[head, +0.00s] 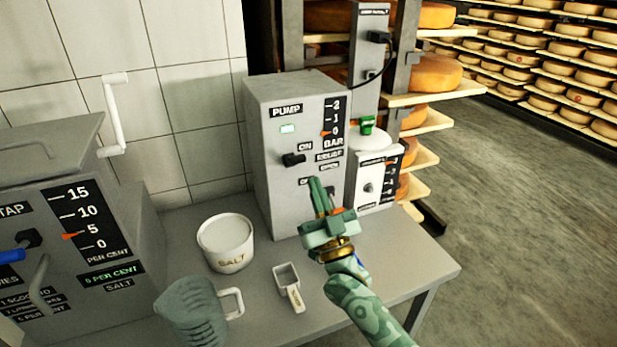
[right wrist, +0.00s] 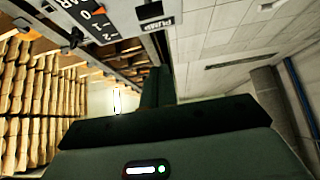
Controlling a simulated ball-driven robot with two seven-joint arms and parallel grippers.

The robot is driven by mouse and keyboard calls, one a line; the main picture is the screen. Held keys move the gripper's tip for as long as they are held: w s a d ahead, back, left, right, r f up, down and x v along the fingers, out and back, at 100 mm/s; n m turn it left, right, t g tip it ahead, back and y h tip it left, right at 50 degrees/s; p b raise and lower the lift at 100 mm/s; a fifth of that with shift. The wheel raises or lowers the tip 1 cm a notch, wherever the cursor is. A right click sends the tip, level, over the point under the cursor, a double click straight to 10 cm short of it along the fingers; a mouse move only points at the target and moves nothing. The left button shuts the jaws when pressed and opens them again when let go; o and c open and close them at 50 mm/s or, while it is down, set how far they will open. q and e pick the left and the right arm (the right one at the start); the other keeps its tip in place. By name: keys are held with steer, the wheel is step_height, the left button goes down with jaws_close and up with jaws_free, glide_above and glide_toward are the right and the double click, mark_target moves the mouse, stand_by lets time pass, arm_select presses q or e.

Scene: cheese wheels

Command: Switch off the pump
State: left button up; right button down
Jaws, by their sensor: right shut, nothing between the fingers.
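The pump (head: 268,190) is a grey box on the table against the tiled wall. Its black switch lever (head: 293,160) points left between an ON label (head: 305,147) above and a partly covered lower label (head: 305,181). A green lamp (head: 287,128) glows below the PUMP label, and the orange gauge pointer (head: 326,133) is at 0. My right gripper (head: 317,184) is shut and empty, in front of the panel, below and right of the lever; contact is unclear. The right wrist view shows the gauge (right wrist: 100,18) upside down beyond my dark fingers (right wrist: 157,85). My left gripper is out of view.
A salt tub (head: 226,242), a scoop (head: 288,287) and a greenish jug (head: 190,310) stand on the table (head: 400,262). A grey tank (head: 130,225) is at left. A white-lidded container (head: 375,165) stands right of the pump. Cheese shelves (head: 430,97) are behind.

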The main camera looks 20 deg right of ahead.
mark_target(295, 160)
arm_select(q)
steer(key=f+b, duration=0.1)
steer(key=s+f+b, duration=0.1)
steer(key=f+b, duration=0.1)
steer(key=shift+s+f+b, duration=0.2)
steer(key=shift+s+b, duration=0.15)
steer(key=shift+b, duration=0.05)
arm_select(e)
steer(key=w+r, duration=0.1)
steer(key=w, duration=0.7)
steer(key=shift+w+a+r, duration=0.15)
steer(key=shift+w+r, duration=0.1)
steer(key=shift+r, duration=0.1)
